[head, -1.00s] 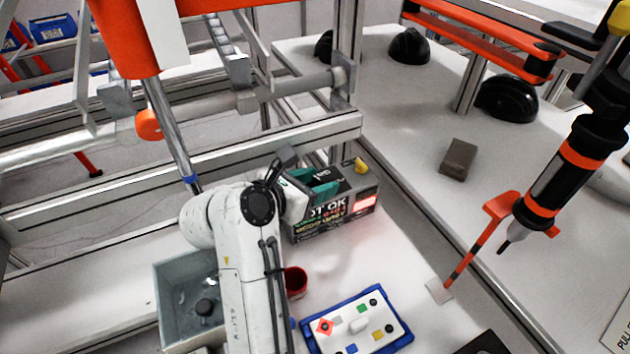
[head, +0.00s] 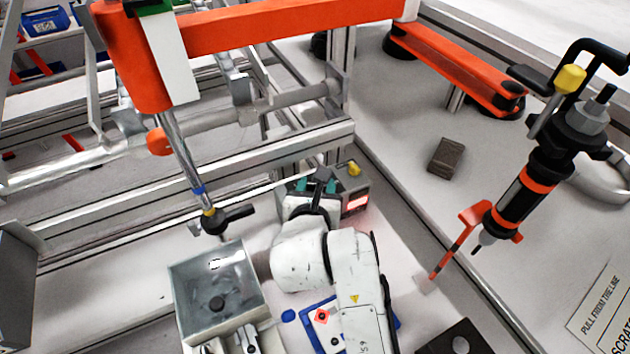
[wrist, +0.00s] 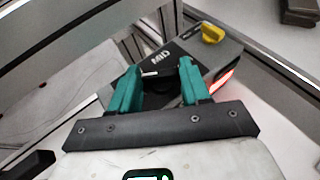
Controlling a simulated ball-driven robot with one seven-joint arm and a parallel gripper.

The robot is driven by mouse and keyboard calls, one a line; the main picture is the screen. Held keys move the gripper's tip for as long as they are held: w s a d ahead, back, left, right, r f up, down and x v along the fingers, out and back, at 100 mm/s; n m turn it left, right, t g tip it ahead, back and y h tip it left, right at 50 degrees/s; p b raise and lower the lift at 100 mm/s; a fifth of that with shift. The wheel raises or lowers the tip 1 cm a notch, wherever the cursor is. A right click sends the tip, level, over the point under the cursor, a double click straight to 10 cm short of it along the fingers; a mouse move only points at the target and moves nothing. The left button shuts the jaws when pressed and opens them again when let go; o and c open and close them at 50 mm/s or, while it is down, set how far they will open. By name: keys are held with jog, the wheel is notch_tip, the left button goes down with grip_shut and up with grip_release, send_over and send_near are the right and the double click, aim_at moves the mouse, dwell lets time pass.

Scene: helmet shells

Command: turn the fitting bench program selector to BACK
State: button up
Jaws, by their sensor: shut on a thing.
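The program selector is a grey box (head: 357,203) on the white bench, with a lit red window on its front. It also shows in the wrist view (wrist: 222,55), with the word MID on its dark top. My gripper (wrist: 159,70) has two teal fingers down on that top, shut on a dark selector knob (wrist: 165,84) between them. A short white mark lies by the knob, below and left of MID. The head view shows my gripper (head: 318,186) at the box, my arm hiding much of the front. No BACK label is readable.
A yellow knob (head: 354,168) sits on the box's far right corner. A grey open bin (head: 215,268) stands left of my arm. A blue-edged panel (head: 318,335) is partly behind my arm. A metal rail runs behind the box. A black-and-orange tool (head: 522,195) hangs at the right.

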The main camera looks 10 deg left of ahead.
jog(key=shift+n+y, duration=0.3)
jog(key=shift+y, duration=0.1)
jog(key=o, duration=1.1)
jog(key=shift+c, duration=0.2)
jog(key=b+v, duration=0.1)
jog(key=v, duration=0.9)
jog(key=shift+s+r+b, duration=0.15)
jog(key=shift+s+b, duration=0.2)
jog(key=shift+b, duration=0.05)
jog(key=shift+d, duration=0.1)
